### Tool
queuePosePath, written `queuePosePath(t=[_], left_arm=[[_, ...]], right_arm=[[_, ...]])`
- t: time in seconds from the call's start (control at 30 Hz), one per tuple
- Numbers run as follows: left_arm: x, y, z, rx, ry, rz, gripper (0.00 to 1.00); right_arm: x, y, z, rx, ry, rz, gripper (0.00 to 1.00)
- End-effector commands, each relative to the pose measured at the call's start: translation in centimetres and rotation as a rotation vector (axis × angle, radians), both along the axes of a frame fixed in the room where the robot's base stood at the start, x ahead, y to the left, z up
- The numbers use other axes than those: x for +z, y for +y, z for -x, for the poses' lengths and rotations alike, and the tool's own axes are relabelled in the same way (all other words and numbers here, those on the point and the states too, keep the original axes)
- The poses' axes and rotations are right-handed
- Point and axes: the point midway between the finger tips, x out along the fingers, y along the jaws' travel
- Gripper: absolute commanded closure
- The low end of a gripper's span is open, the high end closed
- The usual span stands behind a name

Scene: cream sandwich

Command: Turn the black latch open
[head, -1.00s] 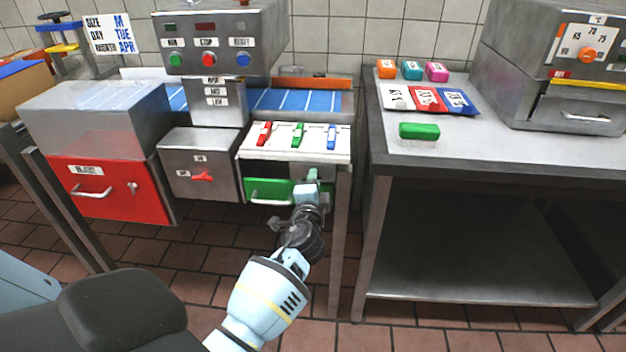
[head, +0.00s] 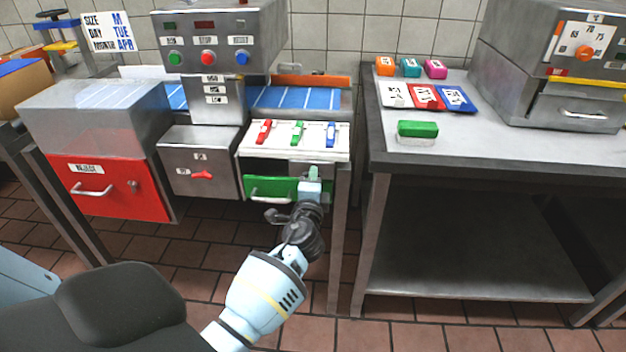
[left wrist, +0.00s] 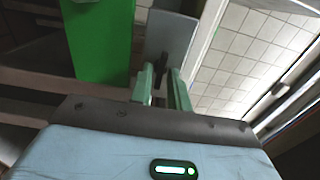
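My left gripper (head: 313,177) is at the right end of the green drawer front (head: 268,188), just below the white panel. In the left wrist view, its two green fingers (left wrist: 162,88) stand a narrow gap apart in front of a grey plate (left wrist: 172,35). A small dark shape shows between the fingers; it may be the black latch, but I cannot make it out clearly. I cannot tell whether the fingers touch it. The green front (left wrist: 100,40) is left of the fingers. The gripper hides the latch area in the head view. My right gripper is not in view.
The white panel (head: 255,152) above carries red, green and blue switches.

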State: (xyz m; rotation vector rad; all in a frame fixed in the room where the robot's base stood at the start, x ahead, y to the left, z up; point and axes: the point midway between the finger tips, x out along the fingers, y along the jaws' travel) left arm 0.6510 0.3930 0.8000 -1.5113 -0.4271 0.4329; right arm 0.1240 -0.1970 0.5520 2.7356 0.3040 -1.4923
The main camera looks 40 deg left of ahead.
Motion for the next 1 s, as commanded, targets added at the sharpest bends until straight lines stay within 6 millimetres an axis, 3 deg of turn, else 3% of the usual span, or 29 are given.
queuePosePath(t=[0.13,0.47,1.0], left_arm=[[0.1,0.0,0.0,0.000,-0.001,0.000,0.64],[-0.1,-0.2,0.3,-0.001,0.000,0.001,0.64],[-0.1,-3.8,6.2,0.000,0.000,0.001,0.64]], right_arm=[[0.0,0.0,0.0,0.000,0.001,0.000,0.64],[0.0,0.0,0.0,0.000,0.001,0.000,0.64],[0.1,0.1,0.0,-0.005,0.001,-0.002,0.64]])
